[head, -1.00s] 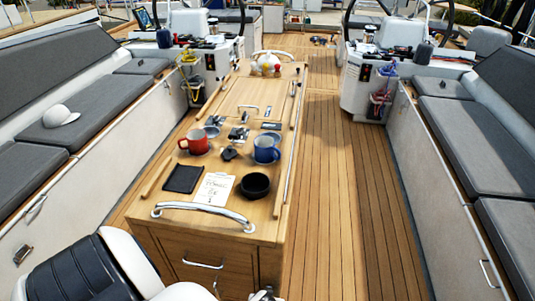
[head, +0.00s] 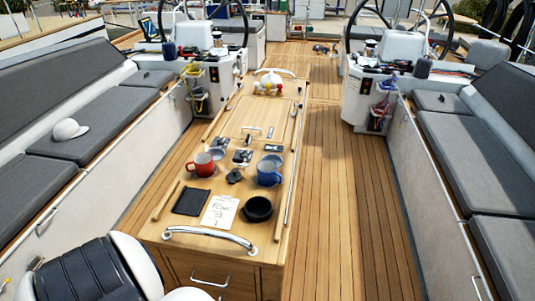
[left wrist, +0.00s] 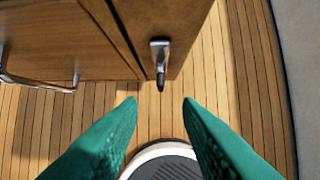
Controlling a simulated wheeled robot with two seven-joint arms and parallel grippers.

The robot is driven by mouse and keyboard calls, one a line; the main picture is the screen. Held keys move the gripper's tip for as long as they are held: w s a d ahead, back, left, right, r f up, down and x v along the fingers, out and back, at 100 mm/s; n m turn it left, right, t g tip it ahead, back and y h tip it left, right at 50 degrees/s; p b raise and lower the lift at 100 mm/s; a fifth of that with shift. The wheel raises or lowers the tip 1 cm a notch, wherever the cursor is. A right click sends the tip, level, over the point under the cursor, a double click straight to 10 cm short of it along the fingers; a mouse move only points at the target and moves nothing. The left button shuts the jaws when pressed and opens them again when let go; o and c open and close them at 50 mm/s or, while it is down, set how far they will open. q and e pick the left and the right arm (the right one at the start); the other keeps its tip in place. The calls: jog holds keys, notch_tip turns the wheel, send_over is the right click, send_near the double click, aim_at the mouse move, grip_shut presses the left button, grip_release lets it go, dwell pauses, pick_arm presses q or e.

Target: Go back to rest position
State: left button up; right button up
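My left gripper (left wrist: 160,103) shows in the left wrist view as two green fingers spread apart, with nothing between them. It hangs over the plank floor (left wrist: 240,105), near a wooden cabinet corner with a metal fitting (left wrist: 160,62). In the head view neither gripper is visible. Only my white and black arm or body parts show at the lower left.
The wooden table (head: 190,232) carries a red mug (head: 202,164), a blue mug (head: 268,173), a black bowl (head: 257,208), a paper note (head: 220,211) and a dark pad (head: 190,201). Grey-cushioned benches (head: 90,140) line both sides. The deck (head: 345,210) right of the table is clear.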

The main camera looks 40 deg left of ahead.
pick_arm(q)
jog(key=shift+d+r, duration=0.1)
jog(key=shift+r, duration=0.1)
jog(key=shift+s+f, duration=0.1)
jog(key=shift+f, duration=0.05)
dwell(0.3)
jog(key=s+d+f+m+g+h+b, duration=0.1)
jog(key=s+d+f+m+b, duration=0.1)
jog(key=s+f+b, duration=0.4)
jog(key=s+d+f+m+h+b, duration=0.1)
jog(key=s+d+f+m+b, duration=0.15)
jog(key=f, duration=0.55)
jog(key=s+f+m+g+b, duration=0.1)
jog(key=s+f+m+b, duration=0.1)
jog(key=s+f, duration=0.3)
jog(key=s+f+m+b, duration=0.3)
jog(key=s+f+b, duration=0.1)
jog(key=s, duration=0.7)
jog(key=shift+a+f+g+h, duration=0.3)
jog(key=shift+f+g+h, duration=0.1)
jog(key=shift+f, duration=0.15)
